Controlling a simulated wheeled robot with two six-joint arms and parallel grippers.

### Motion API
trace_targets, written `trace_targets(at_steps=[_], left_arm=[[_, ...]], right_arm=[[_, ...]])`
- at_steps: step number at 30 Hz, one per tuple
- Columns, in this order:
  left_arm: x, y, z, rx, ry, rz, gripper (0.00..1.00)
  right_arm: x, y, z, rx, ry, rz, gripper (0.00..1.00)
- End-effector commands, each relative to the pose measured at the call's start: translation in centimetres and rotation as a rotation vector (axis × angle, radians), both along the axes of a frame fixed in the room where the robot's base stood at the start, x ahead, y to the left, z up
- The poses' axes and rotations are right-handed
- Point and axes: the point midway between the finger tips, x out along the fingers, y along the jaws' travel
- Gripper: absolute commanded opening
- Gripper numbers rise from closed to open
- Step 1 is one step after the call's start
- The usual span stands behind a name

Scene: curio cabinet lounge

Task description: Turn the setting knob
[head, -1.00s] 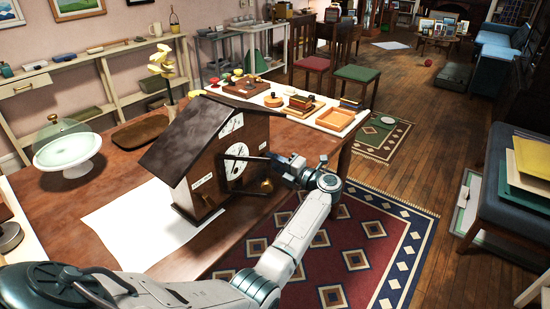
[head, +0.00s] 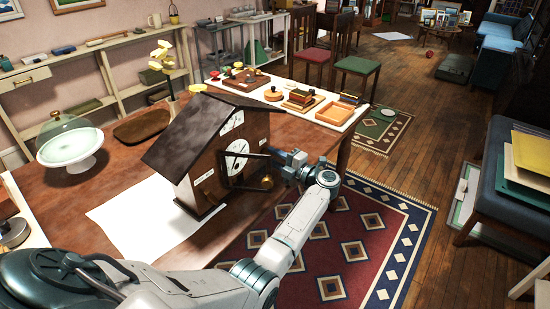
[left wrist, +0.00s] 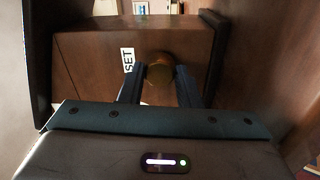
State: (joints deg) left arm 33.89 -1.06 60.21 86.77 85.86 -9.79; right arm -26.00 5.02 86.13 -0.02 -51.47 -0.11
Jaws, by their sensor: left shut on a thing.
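A dark brown house-shaped clock (head: 205,160) with a sloped roof stands on the table, its white dial facing right. In the left wrist view a round brass setting knob (left wrist: 160,74) sticks out of the clock's brown side, just right of a white "SET" label (left wrist: 128,61). My left gripper (left wrist: 160,92) is at this side, with its two dark fingers on either side of the knob and shut on it. In the head view the left gripper (head: 264,170) reaches the clock from the right; its fingertips are small there. My right gripper is not in view.
The clock stands on the wooden table (head: 110,185), partly over a white sheet (head: 135,225). A glass-domed cake stand (head: 70,148) is at left. A wooden tray (head: 334,112) and small items lie behind. A patterned rug (head: 330,260) covers the floor at right.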

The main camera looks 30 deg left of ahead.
Motion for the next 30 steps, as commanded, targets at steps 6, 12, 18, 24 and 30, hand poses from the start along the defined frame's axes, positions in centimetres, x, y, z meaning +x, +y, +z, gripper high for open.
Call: trace_targets(at_steps=[6, 12, 18, 24, 30], left_arm=[[0.0, 0.0, 0.0, -0.001, 0.000, -0.001, 0.52], [0.0, 0.0, 0.0, 0.000, -0.001, 0.000, 0.52], [-0.1, -1.3, -0.2, -0.002, -0.002, -0.002, 0.52], [-0.4, -5.2, -0.6, -0.003, -0.001, -0.003, 0.52], [-0.6, -8.8, -0.7, -0.003, -0.001, -0.002, 0.52]], right_arm=[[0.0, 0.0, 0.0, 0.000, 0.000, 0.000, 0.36], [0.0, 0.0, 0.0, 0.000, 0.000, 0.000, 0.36], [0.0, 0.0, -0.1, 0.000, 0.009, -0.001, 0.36], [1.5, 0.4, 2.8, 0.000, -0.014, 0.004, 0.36], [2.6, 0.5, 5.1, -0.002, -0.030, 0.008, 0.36]])
